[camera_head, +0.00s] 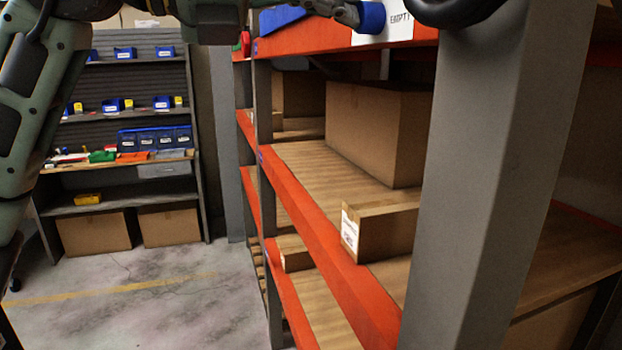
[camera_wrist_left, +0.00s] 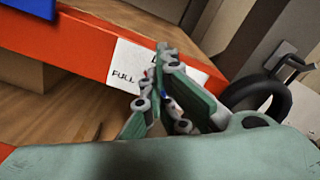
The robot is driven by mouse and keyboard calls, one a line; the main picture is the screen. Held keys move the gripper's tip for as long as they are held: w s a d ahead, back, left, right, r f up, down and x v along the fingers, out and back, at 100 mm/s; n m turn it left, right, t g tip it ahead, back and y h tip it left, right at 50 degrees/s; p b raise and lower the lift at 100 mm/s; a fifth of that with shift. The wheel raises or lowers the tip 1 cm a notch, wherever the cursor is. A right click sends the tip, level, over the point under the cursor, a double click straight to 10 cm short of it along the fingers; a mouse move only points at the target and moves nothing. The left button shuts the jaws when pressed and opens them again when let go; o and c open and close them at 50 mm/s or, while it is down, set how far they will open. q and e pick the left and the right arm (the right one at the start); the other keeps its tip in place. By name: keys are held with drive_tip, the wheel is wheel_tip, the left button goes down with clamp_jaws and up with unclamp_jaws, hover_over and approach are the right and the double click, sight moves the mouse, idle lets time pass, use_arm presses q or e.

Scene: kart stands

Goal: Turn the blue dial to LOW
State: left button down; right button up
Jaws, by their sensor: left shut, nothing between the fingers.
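The blue dial (camera_head: 371,18) is at the top of the head view, on a white label plate (camera_head: 397,25) fixed to an orange shelf beam. The word EMPTY shows on the plate right of the dial. My left gripper (camera_head: 345,13) is shut and empty, with its tips close to the dial's left side; I cannot tell if they touch. In the left wrist view, the gripper (camera_wrist_left: 160,88) is in front of the plate (camera_wrist_left: 126,62), where FULL can be read. The gripper mostly hides the dial there, so its pointer setting cannot be read. My right gripper is out of view.
A grey post (camera_head: 500,180) stands right of the dial, with a black ring-shaped part (camera_head: 452,12) near its top. Cardboard boxes (camera_head: 375,130) sit on the shelf below. A blue item (camera_head: 283,18) lies on the beam's left. Open floor (camera_head: 150,300) lies at lower left.

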use_arm(q)
drive_tip(key=v, duration=0.4)
drive_tip(key=b+v, duration=0.1)
drive_tip(key=v, duration=0.1)
drive_tip(key=shift+r, duration=0.3)
drive_tip(key=shift+d, duration=0.1)
